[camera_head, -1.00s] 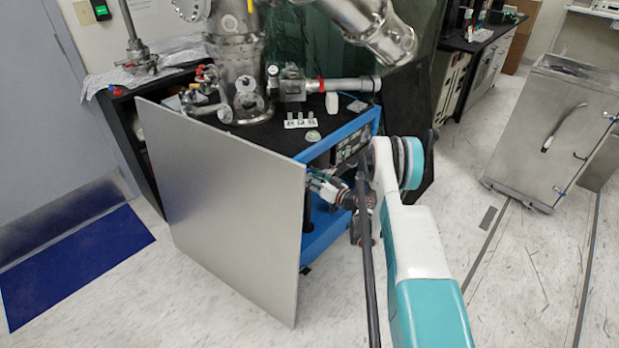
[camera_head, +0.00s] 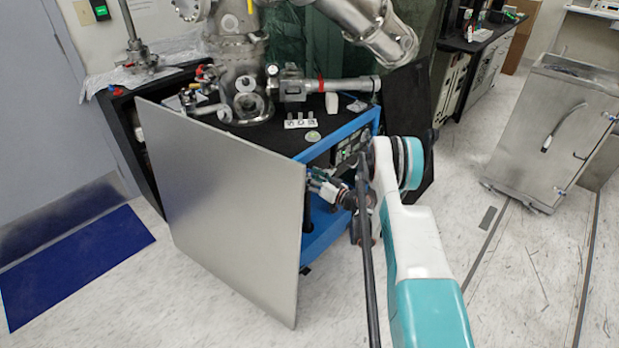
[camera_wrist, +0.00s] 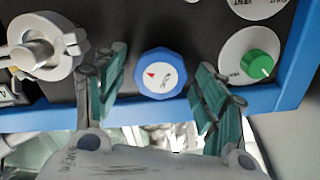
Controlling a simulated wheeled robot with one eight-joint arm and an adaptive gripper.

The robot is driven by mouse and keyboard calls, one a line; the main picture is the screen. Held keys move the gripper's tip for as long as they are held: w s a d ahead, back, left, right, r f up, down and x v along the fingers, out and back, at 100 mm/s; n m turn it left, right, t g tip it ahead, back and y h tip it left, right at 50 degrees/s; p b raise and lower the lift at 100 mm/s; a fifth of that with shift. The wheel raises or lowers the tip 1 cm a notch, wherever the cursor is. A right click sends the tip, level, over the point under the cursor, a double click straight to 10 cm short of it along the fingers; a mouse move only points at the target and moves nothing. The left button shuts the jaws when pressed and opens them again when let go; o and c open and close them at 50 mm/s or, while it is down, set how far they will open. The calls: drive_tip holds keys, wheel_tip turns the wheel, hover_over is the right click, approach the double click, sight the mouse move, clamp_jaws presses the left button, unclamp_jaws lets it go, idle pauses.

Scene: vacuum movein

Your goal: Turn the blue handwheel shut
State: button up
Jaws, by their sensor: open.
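The blue handwheel (camera_wrist: 159,73) shows in the wrist view on a dark panel. It has a scalloped blue rim and a white face with a red arrow and small lettering. My gripper (camera_wrist: 160,70) is open, with one green-padded finger left of the handwheel and the other to its right and slightly lower. I see gaps between the fingers and the rim. In the head view my gripper (camera_head: 318,184) is at the front of the blue-framed cart (camera_head: 352,128), partly hidden by the metal sheet. The handwheel cannot be made out there.
A green knob (camera_wrist: 259,64) is right of the handwheel, and a white round fitting (camera_wrist: 62,62) is to its left, close to the left finger. A large metal sheet (camera_head: 225,205) stands left of my gripper.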

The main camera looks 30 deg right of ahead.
drive_tip(key=shift+r, duration=0.1)
wheel_tip(320, 180, up, 10)
drive_tip(key=shift+f, duration=0.1)
idle(0.3)
drive_tip(key=shift+f, duration=0.1)
